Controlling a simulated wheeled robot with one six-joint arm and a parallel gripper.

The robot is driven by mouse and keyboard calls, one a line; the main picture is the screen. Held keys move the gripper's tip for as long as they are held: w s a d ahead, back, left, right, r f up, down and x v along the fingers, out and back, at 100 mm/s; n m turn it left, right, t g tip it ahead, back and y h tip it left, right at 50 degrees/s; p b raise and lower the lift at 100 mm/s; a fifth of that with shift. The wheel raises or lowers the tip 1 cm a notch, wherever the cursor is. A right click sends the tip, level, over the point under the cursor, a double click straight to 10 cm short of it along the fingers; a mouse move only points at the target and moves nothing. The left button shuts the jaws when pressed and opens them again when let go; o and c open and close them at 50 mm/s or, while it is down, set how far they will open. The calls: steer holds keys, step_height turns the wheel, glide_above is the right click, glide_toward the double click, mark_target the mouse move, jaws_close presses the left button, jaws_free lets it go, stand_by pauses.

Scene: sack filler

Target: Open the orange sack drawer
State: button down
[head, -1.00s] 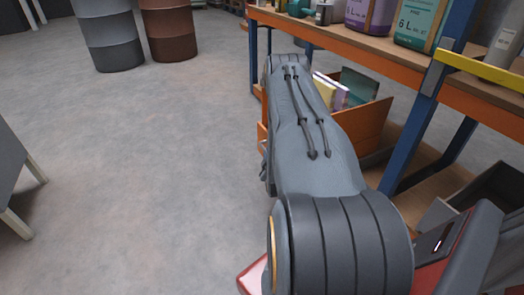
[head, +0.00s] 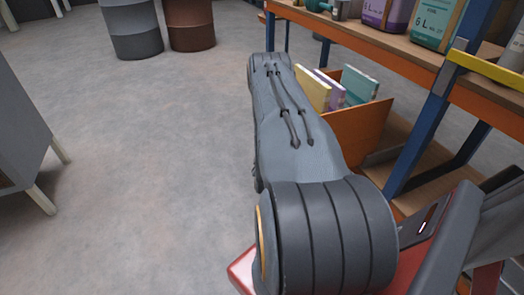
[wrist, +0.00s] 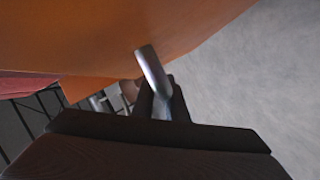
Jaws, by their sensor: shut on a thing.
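The orange sack drawer (head: 360,133) stands pulled out from the low part of the rack, to the right of my arm in the head view. Inside it stand yellow, purple and teal flat packs. In the wrist view the orange drawer front (wrist: 110,35) fills the top. A silver handle (wrist: 151,68) sticks out from it. My gripper (wrist: 162,100) is shut on this handle, with its dark fingers around it. In the head view my arm hides the gripper, the handle and the drawer's front left part.
The rack's blue post (head: 428,125) and orange-edged shelf (head: 395,62) stand to the right, with jugs (head: 435,22) on top. A grey cabinet (head: 18,130) stands at the left. Grey (head: 133,28) and brown (head: 190,24) drums are at the back. The floor between is clear.

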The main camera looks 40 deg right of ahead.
steer(key=c, duration=2)
jaws_free()
steer(key=shift+c, duration=0.2)
steer(key=shift+a, duration=0.1)
steer(key=p+v, duration=0.2)
steer(key=v, duration=0.5)
steer(key=shift+s+a, duration=0.2)
